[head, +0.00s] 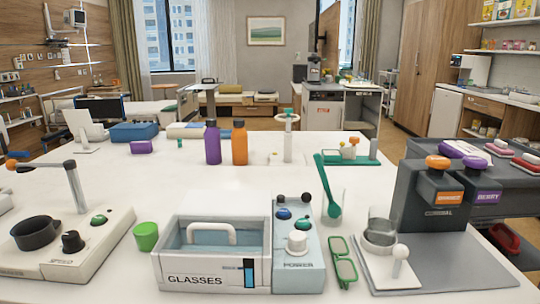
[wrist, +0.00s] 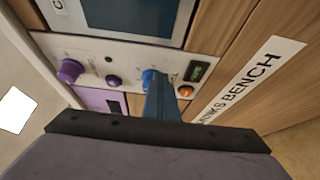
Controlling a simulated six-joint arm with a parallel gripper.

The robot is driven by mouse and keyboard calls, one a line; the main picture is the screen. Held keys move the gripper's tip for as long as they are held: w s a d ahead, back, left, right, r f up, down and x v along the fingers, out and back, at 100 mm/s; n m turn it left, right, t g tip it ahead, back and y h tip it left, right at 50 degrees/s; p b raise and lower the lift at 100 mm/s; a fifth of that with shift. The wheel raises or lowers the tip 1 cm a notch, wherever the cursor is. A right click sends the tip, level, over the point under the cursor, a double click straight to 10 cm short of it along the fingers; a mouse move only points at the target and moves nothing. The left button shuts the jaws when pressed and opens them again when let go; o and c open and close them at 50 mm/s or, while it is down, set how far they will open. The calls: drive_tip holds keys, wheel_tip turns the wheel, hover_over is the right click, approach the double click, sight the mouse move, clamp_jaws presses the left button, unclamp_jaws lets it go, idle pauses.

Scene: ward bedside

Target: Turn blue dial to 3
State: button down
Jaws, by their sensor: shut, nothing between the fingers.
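In the wrist view, a blue dial (wrist: 149,77) sits on a pale control panel between a small dark purple knob and a green display. My gripper (wrist: 158,88) is shut and empty, with its blue-grey fingers pointing at the panel. The fingertips overlap the dial's lower part in the picture; whether they touch it I cannot tell. The dial's marks and setting are too small and partly hidden to read. My gripper does not show in the head view.
The panel also carries a purple knob (wrist: 70,71), the green display (wrist: 196,71) and an orange knob (wrist: 185,91). A dark screen or window (wrist: 132,16) is above. A "BENCH" label (wrist: 255,75) is on wood at right. The head view shows a cluttered white table (head: 150,180).

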drive_tip(key=shift+d, duration=0.1)
drive_tip(key=shift+d+f+p, duration=0.1)
drive_tip(key=shift+d+p, duration=0.15)
drive_tip(key=shift+p, duration=0.15)
drive_tip(key=shift+s, duration=0.1)
drive_tip(key=shift+s, duration=2.95)
drive_tip(key=w+r, duration=0.3)
drive_tip(key=w, duration=0.3)
drive_tip(key=shift+a, duration=0.25)
